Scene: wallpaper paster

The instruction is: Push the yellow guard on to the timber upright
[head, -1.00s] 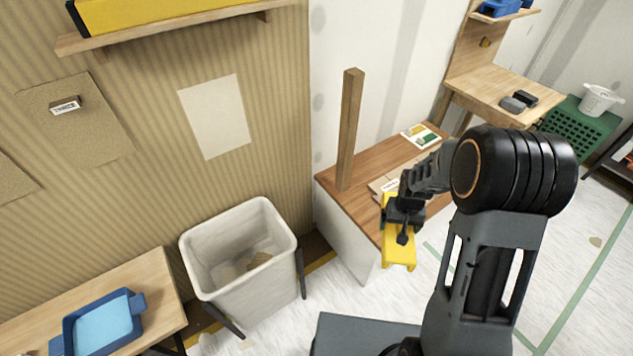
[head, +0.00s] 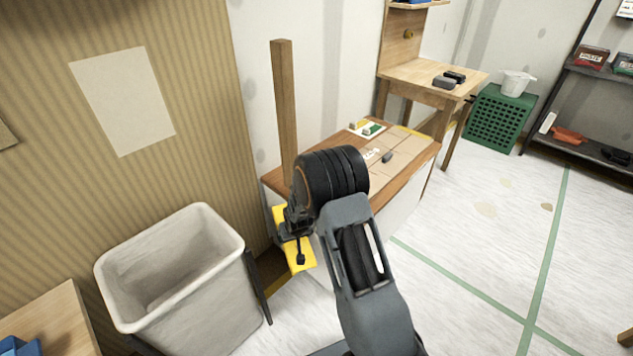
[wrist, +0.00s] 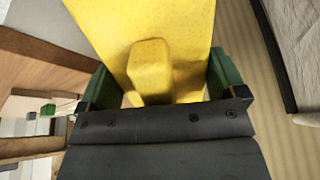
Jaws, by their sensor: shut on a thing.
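The timber upright (head: 285,105) is a tall brown square post standing at the left back corner of a wood-topped bench. My gripper (head: 295,232) is in front of the bench's left corner. It is shut on the yellow guard (head: 299,256), whose lower end shows below the jaws. In the wrist view the guard (wrist: 150,30) fills the top middle, and its raised yellow grip (wrist: 150,68) sits between the green fingers of my gripper (wrist: 155,85). The guard appears apart from the upright. My arm hides the foot of the upright and part of the guard.
The bench top (head: 409,158) carries cardboard, cards and a small dark item. A pale bin (head: 175,265) stands left of the bench. A wooden table (head: 420,80) and a green crate (head: 498,115) stand at the back right. The floor at right is largely clear.

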